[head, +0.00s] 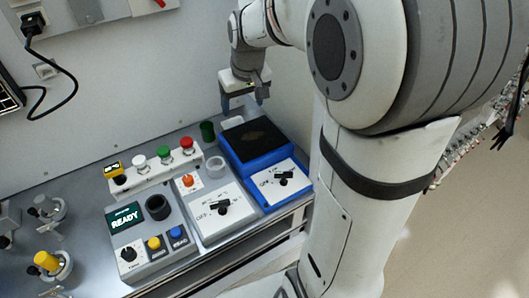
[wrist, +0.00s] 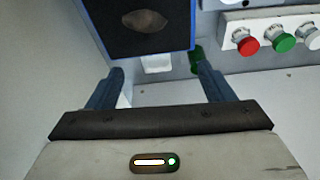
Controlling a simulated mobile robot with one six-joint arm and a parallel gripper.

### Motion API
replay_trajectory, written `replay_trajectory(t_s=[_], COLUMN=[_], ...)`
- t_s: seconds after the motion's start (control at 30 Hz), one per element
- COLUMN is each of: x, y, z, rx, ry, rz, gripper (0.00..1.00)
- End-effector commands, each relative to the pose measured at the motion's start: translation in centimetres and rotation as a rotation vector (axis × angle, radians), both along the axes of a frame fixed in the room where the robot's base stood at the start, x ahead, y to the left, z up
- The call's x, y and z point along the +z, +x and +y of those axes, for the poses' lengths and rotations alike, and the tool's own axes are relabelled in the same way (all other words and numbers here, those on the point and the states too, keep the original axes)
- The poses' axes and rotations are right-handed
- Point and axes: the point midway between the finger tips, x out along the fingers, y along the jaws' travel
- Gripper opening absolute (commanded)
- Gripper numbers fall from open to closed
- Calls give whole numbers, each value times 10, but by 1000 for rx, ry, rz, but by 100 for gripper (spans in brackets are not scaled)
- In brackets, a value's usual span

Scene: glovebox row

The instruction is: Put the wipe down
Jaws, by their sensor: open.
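My gripper (head: 243,102) is open near the back wall, above the far edge of the bench. In the wrist view its two fingers (wrist: 160,66) stand apart with nothing gripped between them. A small white piece (head: 232,122), which may be the wipe, is below the gripper behind the blue unit (head: 233,155). It also shows in the wrist view (wrist: 158,63), beyond the fingertips at the blue unit's edge. I cannot tell its exact shape. The blue unit has a black top plate, with a brownish patch (wrist: 143,20) on it.
A green cup (head: 207,131) stands left of the blue unit. A strip with white, green and red buttons (head: 155,172) runs along the back. A READY panel (head: 126,218) and a white dial box (head: 222,212) stand in front. The wall is close behind the gripper.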

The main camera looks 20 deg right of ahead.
Motion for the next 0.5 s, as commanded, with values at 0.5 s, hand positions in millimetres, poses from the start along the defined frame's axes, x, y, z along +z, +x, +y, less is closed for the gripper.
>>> replay_trajectory(t_s=[0.5], x=[-15], y=[-198], z=[6], rx=[-130], ry=[-6], rz=[14], gripper=[75])
